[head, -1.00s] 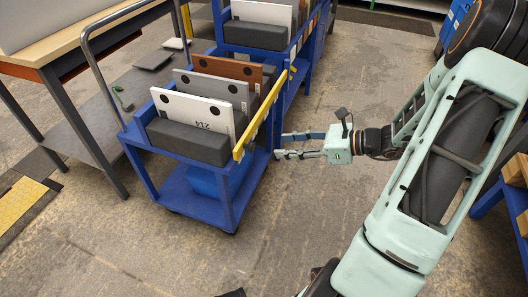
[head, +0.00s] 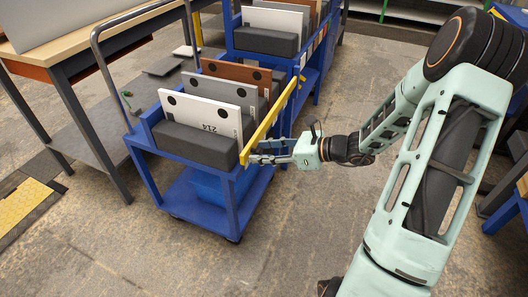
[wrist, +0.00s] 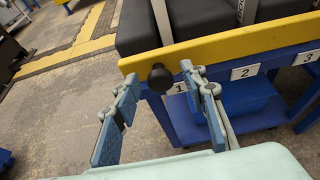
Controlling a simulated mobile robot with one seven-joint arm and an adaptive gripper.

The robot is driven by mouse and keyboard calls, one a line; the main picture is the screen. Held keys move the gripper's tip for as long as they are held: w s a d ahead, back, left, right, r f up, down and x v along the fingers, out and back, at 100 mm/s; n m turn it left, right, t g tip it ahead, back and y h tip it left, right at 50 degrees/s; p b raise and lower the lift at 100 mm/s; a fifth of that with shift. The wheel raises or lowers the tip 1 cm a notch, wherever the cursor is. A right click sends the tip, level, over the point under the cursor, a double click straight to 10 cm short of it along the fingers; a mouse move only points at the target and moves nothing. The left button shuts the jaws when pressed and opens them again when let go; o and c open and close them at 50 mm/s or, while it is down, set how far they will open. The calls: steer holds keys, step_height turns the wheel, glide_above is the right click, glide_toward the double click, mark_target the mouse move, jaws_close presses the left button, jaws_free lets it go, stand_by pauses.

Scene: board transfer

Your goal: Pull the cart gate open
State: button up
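The cart gate is a yellow bar (head: 271,120) along the right side of the blue cart (head: 231,212). It lies flat across that side, and it also shows in the wrist view (wrist: 235,47). A round black knob (wrist: 160,77) sticks out near the bar's left end in the wrist view. My gripper (head: 256,152) is at the bar's near end in the head view. In the wrist view its fingers are apart, with the knob showing between the fingertips. I cannot tell whether either finger touches the knob.
White, grey and brown boards (head: 203,113) stand in dark foam blocks (head: 195,146) on the cart. Number labels 1, 2 and 3 (wrist: 245,71) sit below the bar. A second blue cart is behind. A workbench (head: 75,55) stands left. Floor in front is clear.

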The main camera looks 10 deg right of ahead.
jaws_close()
steer(key=shift+d, duration=0.1)
